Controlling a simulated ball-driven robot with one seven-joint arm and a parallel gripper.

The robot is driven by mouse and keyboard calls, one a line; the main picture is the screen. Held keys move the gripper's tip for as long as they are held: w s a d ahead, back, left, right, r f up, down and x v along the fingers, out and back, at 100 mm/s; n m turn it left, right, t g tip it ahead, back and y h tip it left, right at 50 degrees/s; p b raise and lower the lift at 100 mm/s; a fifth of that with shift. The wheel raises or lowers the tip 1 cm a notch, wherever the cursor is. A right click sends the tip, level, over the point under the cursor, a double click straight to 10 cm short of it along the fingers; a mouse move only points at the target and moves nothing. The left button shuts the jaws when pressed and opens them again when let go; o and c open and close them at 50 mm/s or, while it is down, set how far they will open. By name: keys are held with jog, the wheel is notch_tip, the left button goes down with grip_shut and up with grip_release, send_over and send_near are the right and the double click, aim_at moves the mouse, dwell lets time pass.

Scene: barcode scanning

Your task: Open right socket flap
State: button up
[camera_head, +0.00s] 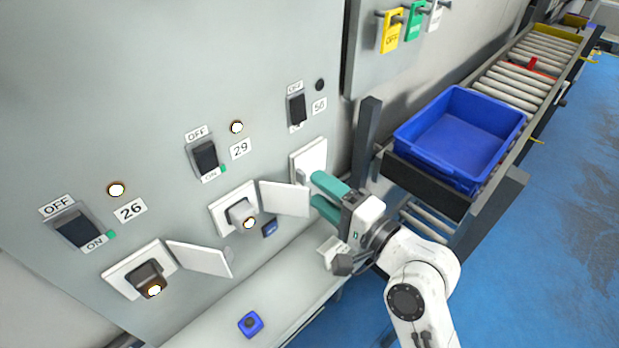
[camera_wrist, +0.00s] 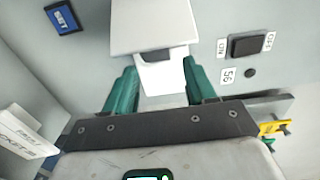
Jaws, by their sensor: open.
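The right socket (camera_head: 312,157) is a white square plate on the grey panel, and its flap looks shut. A small grey tab (camera_head: 300,177) shows at its lower left edge. In the wrist view, part of the white socket cover (camera_wrist: 165,78) lies beyond and between my fingertips. My gripper (camera_head: 318,190) has green fingers, is open and empty, and is just in front of the socket's lower part. It also shows in the wrist view (camera_wrist: 158,75). Whether a finger touches the flap I cannot tell.
The middle socket's open flap (camera_head: 285,198) sticks out just left of my fingers. The left socket's flap (camera_head: 200,259) is open too. A dark post (camera_head: 366,140) stands close right of the socket. A blue crate (camera_head: 460,135) sits on the roller conveyor. A ledge (camera_head: 215,325) lies below.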

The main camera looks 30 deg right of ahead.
aim_at(305, 181)
jog(key=shift+x, duration=1.8)
jog(key=shift+c, duration=0.4)
grip_shut()
